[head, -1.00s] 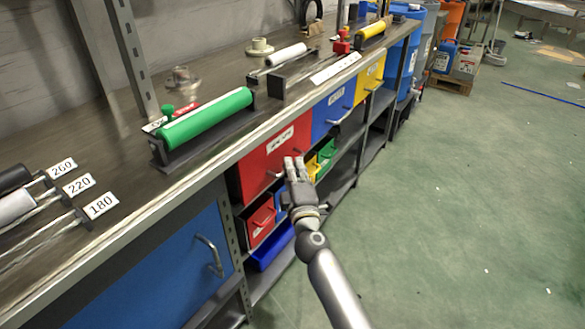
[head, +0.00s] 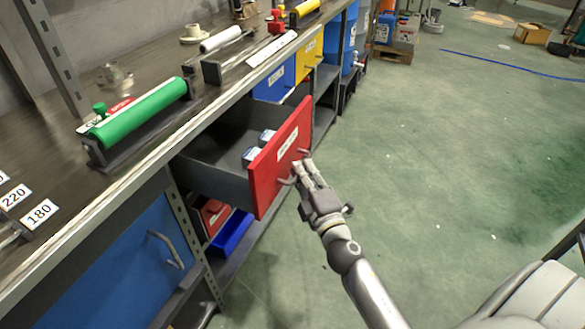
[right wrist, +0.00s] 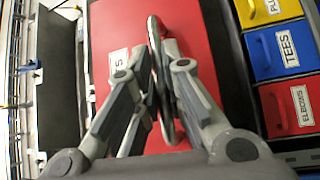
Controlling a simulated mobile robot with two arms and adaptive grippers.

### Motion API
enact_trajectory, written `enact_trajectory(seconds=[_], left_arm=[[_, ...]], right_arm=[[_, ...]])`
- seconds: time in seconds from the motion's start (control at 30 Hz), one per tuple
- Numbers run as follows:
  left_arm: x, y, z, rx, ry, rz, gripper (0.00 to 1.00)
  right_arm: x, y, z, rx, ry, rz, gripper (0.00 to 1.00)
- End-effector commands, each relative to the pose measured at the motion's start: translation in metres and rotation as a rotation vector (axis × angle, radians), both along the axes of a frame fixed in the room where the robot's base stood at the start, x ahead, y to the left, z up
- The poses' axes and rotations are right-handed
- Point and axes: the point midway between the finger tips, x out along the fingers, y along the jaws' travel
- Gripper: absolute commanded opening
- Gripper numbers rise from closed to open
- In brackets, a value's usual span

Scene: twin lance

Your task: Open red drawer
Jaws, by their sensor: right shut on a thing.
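The red drawer (head: 283,155) is pulled well out from under the workbench, with its grey inside and a few small boxes (head: 256,150) showing. Its front carries a white label and a metal handle (head: 300,166). My right gripper (head: 302,170) is at the handle in the head view. In the right wrist view the gripper (right wrist: 152,85) is shut on the handle (right wrist: 160,75), with the red front (right wrist: 130,38) just beyond it. My left gripper is not in view.
Blue (head: 275,80) and yellow (head: 309,58) drawers sit shut farther along the bench. A blue cupboard door (head: 130,262) and small bins (head: 232,232) are below at the near side. A green roller (head: 140,112) stands on the bench top.

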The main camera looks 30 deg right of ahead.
Motion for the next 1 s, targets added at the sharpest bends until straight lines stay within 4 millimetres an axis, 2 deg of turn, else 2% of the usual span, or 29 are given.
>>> enact_trajectory(seconds=[0.5, 0.53, 0.7, 1.0], left_arm=[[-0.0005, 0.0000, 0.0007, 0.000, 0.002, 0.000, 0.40], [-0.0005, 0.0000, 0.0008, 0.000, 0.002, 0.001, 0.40], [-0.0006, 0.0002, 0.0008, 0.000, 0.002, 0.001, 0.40], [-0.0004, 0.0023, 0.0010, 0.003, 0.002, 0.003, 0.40]], right_arm=[[-0.0039, -0.0029, -0.0014, 0.001, 0.003, 0.000, 0.00], [-0.0039, -0.0029, -0.0014, 0.001, 0.003, 0.000, 0.13], [-0.0037, -0.0029, -0.0009, 0.001, 0.002, -0.001, 0.32], [-0.0045, -0.0028, -0.0005, 0.001, 0.001, -0.001, 0.32]])
